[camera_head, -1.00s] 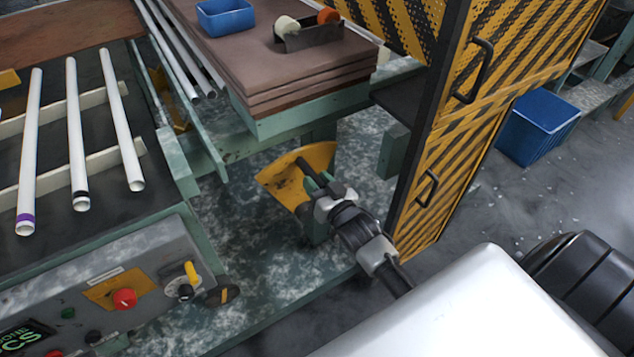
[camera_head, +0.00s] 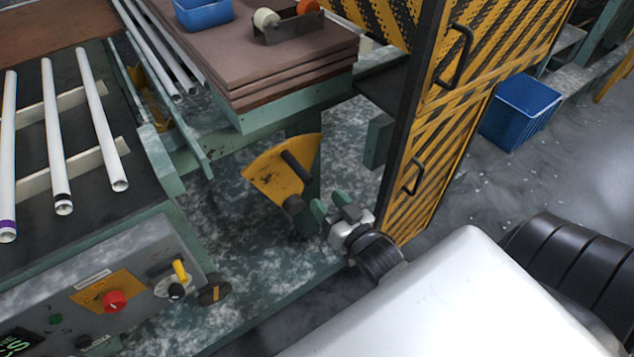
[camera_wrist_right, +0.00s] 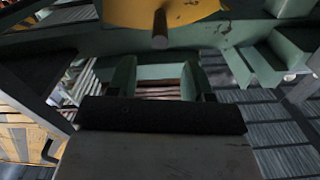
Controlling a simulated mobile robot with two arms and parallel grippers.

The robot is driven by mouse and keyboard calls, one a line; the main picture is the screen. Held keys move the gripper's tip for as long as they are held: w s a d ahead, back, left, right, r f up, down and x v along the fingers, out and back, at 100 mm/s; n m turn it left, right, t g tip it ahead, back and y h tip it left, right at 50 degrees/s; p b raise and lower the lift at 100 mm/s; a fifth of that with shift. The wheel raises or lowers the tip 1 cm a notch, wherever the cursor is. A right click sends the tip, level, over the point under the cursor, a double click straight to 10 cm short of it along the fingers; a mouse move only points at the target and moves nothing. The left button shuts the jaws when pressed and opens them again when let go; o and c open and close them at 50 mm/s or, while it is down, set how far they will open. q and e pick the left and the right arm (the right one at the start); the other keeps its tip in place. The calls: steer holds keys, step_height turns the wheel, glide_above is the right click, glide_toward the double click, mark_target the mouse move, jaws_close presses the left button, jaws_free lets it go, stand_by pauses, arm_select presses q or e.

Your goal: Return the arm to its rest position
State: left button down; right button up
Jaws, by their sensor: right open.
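My right gripper (camera_head: 329,205) is open and empty, with its two green fingers apart. It stands below and to the right of a yellow quadrant plate (camera_head: 268,178) with a dark lever handle (camera_head: 297,166), and a gap shows between them. In the right wrist view the open fingers (camera_wrist_right: 159,82) have nothing between them. The yellow plate (camera_wrist_right: 185,10) and a rod pointing toward the camera (camera_wrist_right: 160,30) show at the top there. My left gripper is not in view.
A yellow-black striped cabinet (camera_head: 437,165) stands just right of my right gripper. A control panel (camera_head: 130,280) and a rack with white glass tubes (camera_head: 103,125) are at left. Stacked brown boards (camera_head: 280,60) lie behind. A blue bin (camera_head: 520,110) stands at right.

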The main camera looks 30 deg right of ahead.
steer(key=shift+s, duration=0.5)
steer(key=s+a+f+n+g+p, duration=0.1)
steer(key=s+f+g, duration=0.3)
steer(key=f, duration=0.8)
steer(key=s+a+f+g+p, duration=0.1)
steer(key=s+f+g, duration=0.3)
steer(key=f, duration=0.8)
steer(key=s+a+f+n+g, duration=0.1)
steer(key=s+f+g, duration=0.3)
steer(key=s+f, duration=0.4)
steer(key=s+a+f+n+g+p, duration=0.1)
steer(key=s+f+g, duration=0.4)
steer(key=s, duration=1.2)
step_height(320, 180, down, 4)
steer(key=shift+s+a+r+n+h, duration=0.2)
steer(key=shift+n+h, duration=0.1)
steer(key=shift+n, duration=0.2)
